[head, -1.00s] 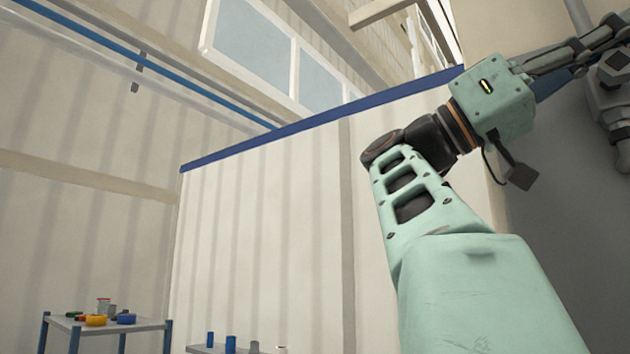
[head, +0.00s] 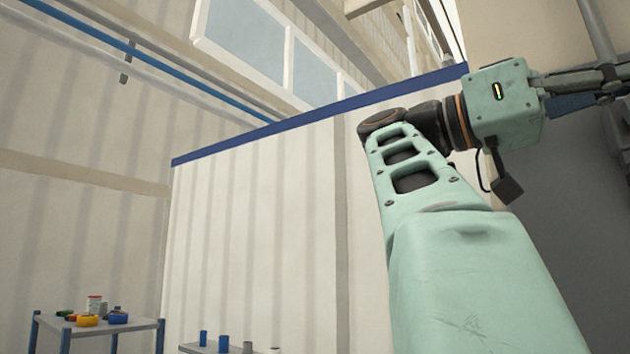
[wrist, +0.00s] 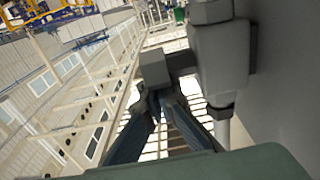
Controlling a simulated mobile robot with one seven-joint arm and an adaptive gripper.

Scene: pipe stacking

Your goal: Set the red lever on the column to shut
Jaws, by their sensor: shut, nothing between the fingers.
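My gripper (head: 608,86) reaches to the right edge of the head view, in front of a dark grey surface (head: 560,205), perhaps the column. In the wrist view my gripper (wrist: 158,94) has its dark fingers converging, shut and empty. A grey block (wrist: 153,68) shows right at the fingertips; a short grey bar seems to join it to a grey valve-like body (wrist: 218,55) on the right. I cannot tell whether the fingers touch the block. No red lever can be made out in either view; its position cannot be read.
A grey pipe (head: 599,35) runs down at the upper right, close to my gripper. A plain grey wall (wrist: 280,85) fills the right of the wrist view. A small table (head: 140,324) with coloured parts and a low bench (head: 190,348) with cylinders stand far off at lower left.

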